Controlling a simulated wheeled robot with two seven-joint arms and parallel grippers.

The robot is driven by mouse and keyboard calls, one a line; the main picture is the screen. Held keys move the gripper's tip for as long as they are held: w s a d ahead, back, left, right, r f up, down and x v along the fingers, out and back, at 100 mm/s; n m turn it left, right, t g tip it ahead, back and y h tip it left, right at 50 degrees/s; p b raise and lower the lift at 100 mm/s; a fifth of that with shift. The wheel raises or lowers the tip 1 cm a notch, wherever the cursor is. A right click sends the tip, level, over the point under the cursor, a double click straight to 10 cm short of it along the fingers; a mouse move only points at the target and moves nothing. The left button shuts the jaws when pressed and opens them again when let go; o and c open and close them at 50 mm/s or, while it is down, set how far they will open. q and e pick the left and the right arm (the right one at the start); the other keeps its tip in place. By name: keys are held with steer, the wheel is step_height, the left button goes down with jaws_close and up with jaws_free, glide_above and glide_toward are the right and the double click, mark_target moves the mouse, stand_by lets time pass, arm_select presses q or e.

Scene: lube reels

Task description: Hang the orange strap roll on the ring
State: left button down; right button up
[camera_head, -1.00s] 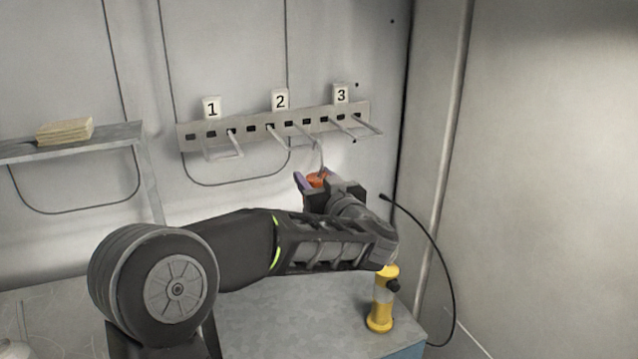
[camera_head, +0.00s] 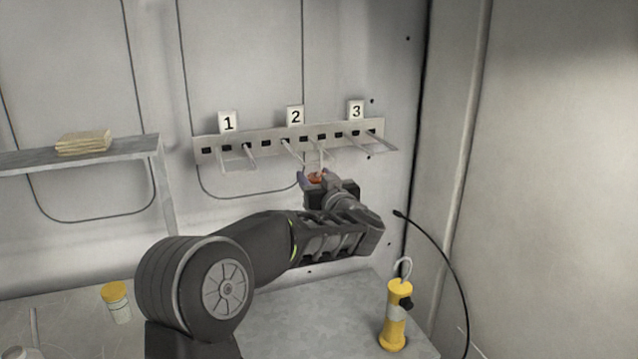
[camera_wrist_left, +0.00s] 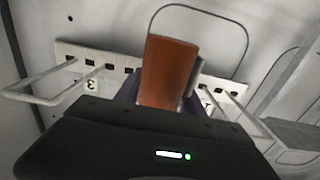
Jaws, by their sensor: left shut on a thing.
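My left gripper (camera_head: 312,184) is shut on the orange strap roll (camera_head: 317,176), held up in front of the wall rail below sign 2. In the left wrist view the roll (camera_wrist_left: 168,72) stands upright between the fingers, with a grey metal part along its right side. The gripper hides much of the roll in the head view. The rail (camera_head: 268,142) carries wire hooks: one under sign 1 (camera_head: 238,160), one under sign 2 (camera_head: 306,158) and one under sign 3 (camera_head: 372,143). I cannot tell whether the roll touches the middle hook. My right gripper is out of view.
A yellow lamp with a hook (camera_head: 396,315) stands on the grey table (camera_head: 300,325) at right. A jar with a yellow lid (camera_head: 117,302) is at left. A shelf (camera_head: 110,152) holds a beige stack (camera_head: 84,142). A black cable (camera_head: 440,253) hangs by the right wall.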

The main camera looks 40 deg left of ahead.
arm_select(q)
steer(key=shift+f+b, duration=0.7)
steer(key=shift+f, duration=0.8)
steer(key=c, duration=0.6)
jaws_free()
steer(key=shift+s+d+f, duration=0.1)
steer(key=shift+s+d, duration=0.15)
steer(key=shift+d, duration=0.25)
steer(key=b+v, duration=0.1)
steer(key=v, duration=0.5)
steer(key=shift+s+d, duration=0.2)
steer(key=shift+s, duration=0.05)
